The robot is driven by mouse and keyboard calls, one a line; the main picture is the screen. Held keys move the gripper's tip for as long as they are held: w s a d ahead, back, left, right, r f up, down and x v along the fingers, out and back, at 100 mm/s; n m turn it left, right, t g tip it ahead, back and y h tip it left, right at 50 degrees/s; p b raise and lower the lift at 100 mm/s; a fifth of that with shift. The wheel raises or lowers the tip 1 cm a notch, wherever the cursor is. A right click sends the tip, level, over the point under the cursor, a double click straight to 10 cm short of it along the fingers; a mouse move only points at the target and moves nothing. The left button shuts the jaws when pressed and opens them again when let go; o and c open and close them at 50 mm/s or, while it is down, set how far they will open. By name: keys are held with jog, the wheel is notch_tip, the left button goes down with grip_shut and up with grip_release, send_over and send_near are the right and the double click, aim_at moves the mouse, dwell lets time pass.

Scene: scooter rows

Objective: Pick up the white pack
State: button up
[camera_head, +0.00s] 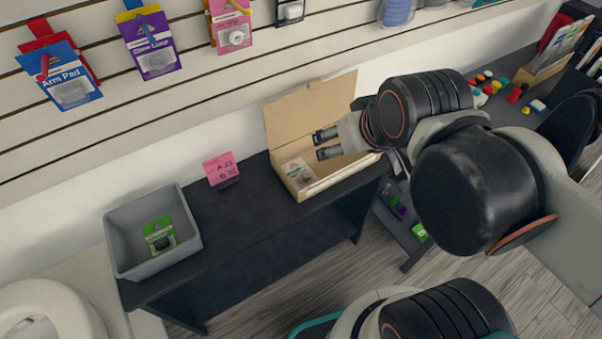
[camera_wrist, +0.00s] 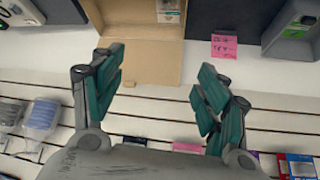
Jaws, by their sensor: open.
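The white pack (camera_head: 297,168) is a small packet with a pale front, inside the left end of an open cardboard box (camera_head: 330,183) on the dark shelf. In the wrist view a pale pack (camera_wrist: 168,14) shows at the top edge inside the box (camera_wrist: 140,62), partly cut off. My gripper (camera_head: 316,145) is open and empty, to the right of and above the pack, in front of the raised box lid. In the wrist view its two fingers (camera_wrist: 158,72) are spread wide, with nothing between them.
A grey bin (camera_head: 122,262) holding a green pack (camera_head: 159,236) stands on the shelf's left end. A pink sign (camera_head: 220,168) stands between bin and box. Packs hang on the slatted wall (camera_head: 100,120). The dark shelf top (camera_head: 235,212) is clear in front of the sign.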

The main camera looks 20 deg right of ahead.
jog(key=shift+c, duration=0.3)
jog(key=shift+c, duration=1.3)
jog(key=n+g+b, duration=0.3)
jog(key=g, duration=0.4)
send_over(303, 172)
jog(key=f, duration=3)
jog(key=shift+s, duration=0.3)
jog(key=shift+w+f+b, duration=0.15)
jog(key=shift+f+b, duration=0.5)
jog(key=shift+f, duration=0.7)
jog(key=shift+w+f+b, duration=0.1)
jog(key=shift+f+b, duration=0.55)
jog(key=shift+f, duration=0.7)
jog(key=shift+c, duration=0.2)
